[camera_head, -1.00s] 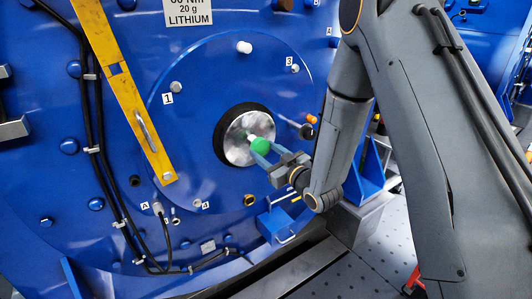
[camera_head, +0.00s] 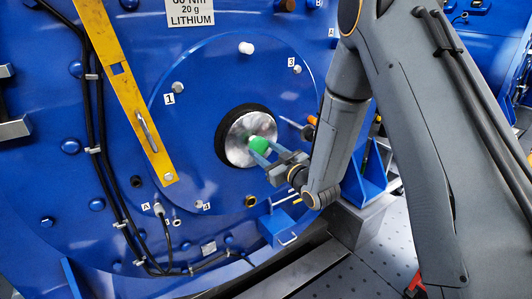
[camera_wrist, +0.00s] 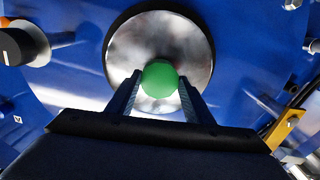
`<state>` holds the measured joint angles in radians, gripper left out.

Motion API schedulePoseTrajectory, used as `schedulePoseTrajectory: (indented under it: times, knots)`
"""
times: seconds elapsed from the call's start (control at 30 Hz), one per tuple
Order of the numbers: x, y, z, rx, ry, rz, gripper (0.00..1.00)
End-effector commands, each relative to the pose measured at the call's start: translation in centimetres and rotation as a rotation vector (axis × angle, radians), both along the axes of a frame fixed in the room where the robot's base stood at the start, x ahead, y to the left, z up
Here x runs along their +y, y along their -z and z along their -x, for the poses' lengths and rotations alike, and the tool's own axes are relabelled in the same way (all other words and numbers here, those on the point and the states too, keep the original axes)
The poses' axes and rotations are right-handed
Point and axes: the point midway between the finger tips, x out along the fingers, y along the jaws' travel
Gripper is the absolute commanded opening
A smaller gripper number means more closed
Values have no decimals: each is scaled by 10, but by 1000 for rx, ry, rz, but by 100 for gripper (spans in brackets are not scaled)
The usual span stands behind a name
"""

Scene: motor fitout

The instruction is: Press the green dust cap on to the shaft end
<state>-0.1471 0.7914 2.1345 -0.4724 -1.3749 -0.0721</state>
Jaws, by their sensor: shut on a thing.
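The green dust cap (camera_head: 259,145) is between the fingers of my gripper (camera_head: 256,150), which is shut on it. In the wrist view the cap (camera_wrist: 160,79) sits between the two fingertips (camera_wrist: 160,88), in front of the middle of the shiny shaft end (camera_wrist: 131,51). In the head view the round metal shaft end (camera_head: 236,150) lies inside a black ring on the blue housing. The cap overlaps its right part. Whether the cap touches the metal is hidden behind the cap itself.
A yellow bar (camera_head: 120,85) with a handle is bolted left of the shaft. Black cables (camera_head: 103,170) run down beside it. Several bolts and fittings stand out around the blue disc. A blue box (camera_head: 281,228) projects below my gripper.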

Motion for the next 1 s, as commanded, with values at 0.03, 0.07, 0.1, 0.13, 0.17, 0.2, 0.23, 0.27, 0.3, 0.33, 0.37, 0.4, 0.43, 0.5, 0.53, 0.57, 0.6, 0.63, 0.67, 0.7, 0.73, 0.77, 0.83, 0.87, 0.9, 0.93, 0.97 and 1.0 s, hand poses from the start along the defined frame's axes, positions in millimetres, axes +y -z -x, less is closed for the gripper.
schedulePoseTrajectory:
  times: [0.03, 0.07, 0.1, 0.13, 0.17, 0.2, 0.23, 0.27, 0.3, 0.33, 0.37, 0.4, 0.43, 0.5, 0.53, 0.57, 0.6, 0.63, 0.67, 0.7, 0.73, 0.77, 0.83, 0.87, 0.9, 0.93, 0.97, 1.0]
  knots:
    - [1, 0, -1, 0, 0, 0, 26]
    - [1, 0, -2, 0, 0, 0, 26]
    - [2, 0, -2, 0, 0, 0, 26]
    - [2, 0, -3, 0, 0, 0, 26]
    - [2, 0, -4, 0, 0, 0, 26]
    - [3, 0, -4, -1, 0, -1, 26]
    - [3, 0, -5, -1, 0, -1, 26]
    - [4, 0, -5, -1, 0, -1, 26]
    - [4, 0, -6, -1, 0, -1, 26]
    - [4, 0, -7, -1, 0, -1, 26]
    - [5, 0, -7, -1, 0, -1, 26]
    - [5, 0, -8, -1, 0, -1, 26]
    - [6, 0, -9, -2, 0, -1, 26]
    - [7, 0, -10, -1, 0, -1, 26]
    - [7, 0, -11, -1, 0, -1, 26]
    - [8, 0, -11, -1, 0, -1, 26]
    - [8, 0, -12, -1, 0, -1, 26]
    - [8, 0, -12, -1, 0, -1, 26]
    - [9, 0, -13, -1, 0, -1, 26]
    - [9, 0, -13, 1, 0, -1, 52]
    - [9, 0, -13, 1, 0, -1, 57]
    - [9, 0, -13, 1, 0, -1, 62]
    - [9, 0, -13, 1, 0, -1, 69]
    - [9, 0, -12, 0, 0, 0, 69]
    - [9, 0, -12, 0, 0, 0, 69]
    - [9, 0, -12, 0, 0, 0, 69]
    - [9, 0, -12, 0, 0, 0, 69]
    - [9, 0, -12, 0, 0, 0, 69]
